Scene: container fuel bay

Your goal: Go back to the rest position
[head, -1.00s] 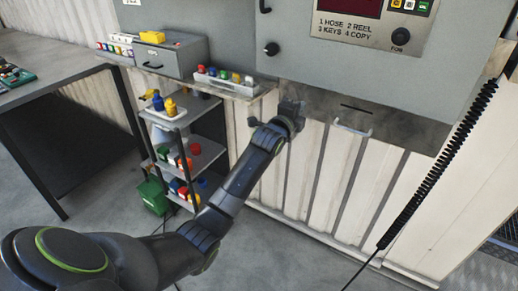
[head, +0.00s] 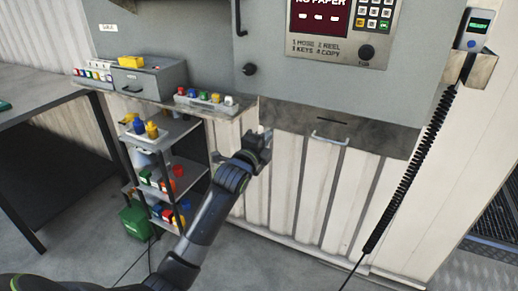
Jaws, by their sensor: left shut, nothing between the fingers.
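My left arm comes in from the lower left. Its gripper (head: 264,141) is in front of the ribbed white wall, below the lower left part of the grey wall cabinet (head: 270,68). The gripper is shut and holds nothing that I can see. My right gripper is not in view.
A black coiled hose (head: 410,175) hangs at the right. A shelf rack (head: 178,160) with several coloured items and a green bin (head: 136,221) stand left of my arm. A dark table (head: 40,125) is farther left.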

